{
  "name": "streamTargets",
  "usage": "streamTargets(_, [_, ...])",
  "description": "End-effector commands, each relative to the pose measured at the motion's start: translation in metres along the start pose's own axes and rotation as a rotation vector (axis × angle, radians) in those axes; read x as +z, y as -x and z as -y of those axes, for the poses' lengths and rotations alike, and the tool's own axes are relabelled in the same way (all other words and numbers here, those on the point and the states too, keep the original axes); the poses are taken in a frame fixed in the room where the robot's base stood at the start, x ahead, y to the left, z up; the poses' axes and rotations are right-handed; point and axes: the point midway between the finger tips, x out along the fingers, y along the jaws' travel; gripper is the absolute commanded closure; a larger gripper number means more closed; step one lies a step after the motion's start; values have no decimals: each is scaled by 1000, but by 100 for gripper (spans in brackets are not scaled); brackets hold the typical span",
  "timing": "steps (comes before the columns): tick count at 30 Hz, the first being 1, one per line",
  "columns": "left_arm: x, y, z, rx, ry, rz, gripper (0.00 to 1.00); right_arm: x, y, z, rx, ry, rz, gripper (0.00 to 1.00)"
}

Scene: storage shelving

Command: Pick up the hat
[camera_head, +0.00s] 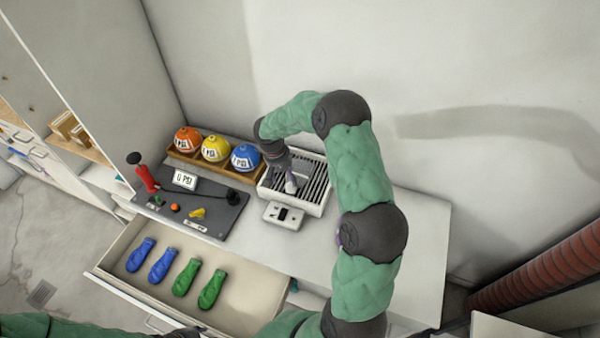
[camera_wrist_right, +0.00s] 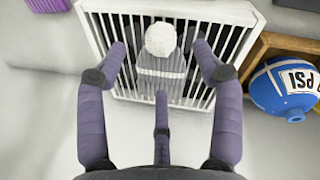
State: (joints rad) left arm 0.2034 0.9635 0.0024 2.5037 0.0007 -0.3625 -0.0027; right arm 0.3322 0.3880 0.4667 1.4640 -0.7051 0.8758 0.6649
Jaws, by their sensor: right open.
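The hat is a grey striped beanie with a white pom-pom. In the right wrist view the hat (camera_wrist_right: 162,68) lies on a white slatted tray (camera_wrist_right: 240,14). In the head view the hat (camera_head: 291,184) is small and partly hidden by my right gripper (camera_head: 284,170), which is over the tray (camera_head: 316,208). In the right wrist view my right gripper (camera_wrist_right: 160,72) is open, with fingers spread on both sides of the hat and one in front of it. It holds nothing. My left gripper is not clearly in view; only a green-sleeved left arm part shows at the lower left.
A wooden rack holds orange (camera_head: 187,139), yellow (camera_head: 215,148) and blue (camera_head: 245,157) balls beside the tray. A dark pump board (camera_head: 215,207) is left of it. The counter right of my right arm is clear.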

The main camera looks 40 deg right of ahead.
Motion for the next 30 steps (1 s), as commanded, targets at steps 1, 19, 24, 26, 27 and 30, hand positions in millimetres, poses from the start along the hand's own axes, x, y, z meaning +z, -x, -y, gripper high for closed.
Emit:
streamTargets(1, [0,-1,0,0,0,0,60,0,-7,0,0,-1,0,33])
streamTargets(19, [0,-9,3,0,-1,0,60,-4,-64,-2,-1,-1,-1,33])
streamTargets(24, [0,-9,3,0,-1,0,60,-4,-64,-2,-1,-1,-2,33])
streamTargets(26, [0,-9,3,0,-1,0,60,-4,-64,-2,-1,-1,-2,41])
streamTargets(27, [0,-9,3,0,-1,0,60,-4,-64,-2,-1,-1,-2,53])
streamTargets(30, [0,-9,3,0,-1,0,60,-3,-64,-2,-1,0,-1,81])
